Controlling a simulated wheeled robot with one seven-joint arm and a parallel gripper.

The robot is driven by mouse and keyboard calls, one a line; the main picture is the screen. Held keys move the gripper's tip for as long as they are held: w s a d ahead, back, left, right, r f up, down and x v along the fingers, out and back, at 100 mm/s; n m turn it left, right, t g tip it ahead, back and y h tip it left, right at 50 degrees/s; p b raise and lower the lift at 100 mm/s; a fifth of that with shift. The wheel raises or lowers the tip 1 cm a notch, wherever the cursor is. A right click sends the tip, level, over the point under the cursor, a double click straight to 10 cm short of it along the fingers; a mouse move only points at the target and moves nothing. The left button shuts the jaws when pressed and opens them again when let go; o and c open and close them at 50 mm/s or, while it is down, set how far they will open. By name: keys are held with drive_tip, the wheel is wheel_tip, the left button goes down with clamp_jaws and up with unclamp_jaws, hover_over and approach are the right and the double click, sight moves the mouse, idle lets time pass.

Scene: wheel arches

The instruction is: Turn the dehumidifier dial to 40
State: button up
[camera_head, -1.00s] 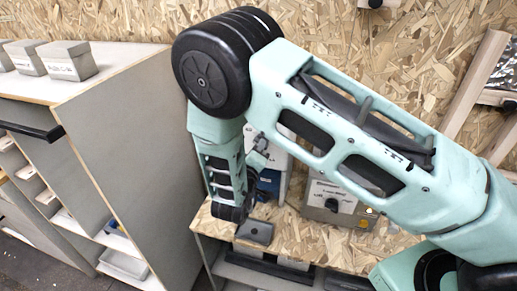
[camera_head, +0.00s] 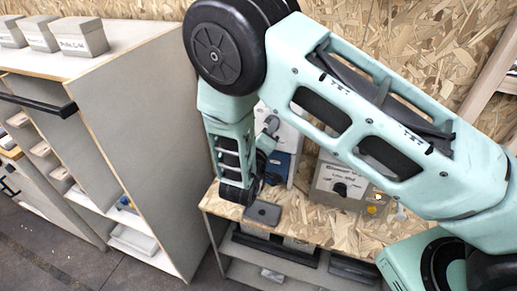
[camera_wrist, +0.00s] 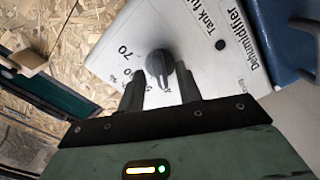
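The dehumidifier (camera_wrist: 205,50) is a white panel lettered "Dehumidifier" and "Tank full" in the wrist view, seen tilted. In the head view its white body (camera_head: 286,128) is partly hidden behind my arm. Its dark round dial (camera_wrist: 160,63) has a raised grip bar. The number 70 shows to the left of the dial; other marks are partly hidden by my fingers, and I cannot tell the setting. My gripper (camera_wrist: 159,70) is open, one finger on each side of the dial, with gaps visible.
A grey box with a black knob (camera_head: 341,189) stands right of the dehumidifier on the chipboard bench (camera_head: 312,226). A blue thing (camera_wrist: 287,35) lies beside the panel. A small dark grey block (camera_head: 263,213) sits near the bench's front edge. A tall grey cabinet (camera_head: 140,130) stands left.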

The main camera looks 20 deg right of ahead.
drive_tip(key=b+v, duration=0.5)
drive_tip(key=v, duration=1.1)
drive_tip(key=shift+s+a+b, duration=0.25)
drive_tip(key=shift+s+b, duration=0.05)
drive_tip(key=shift+b, duration=0.05)
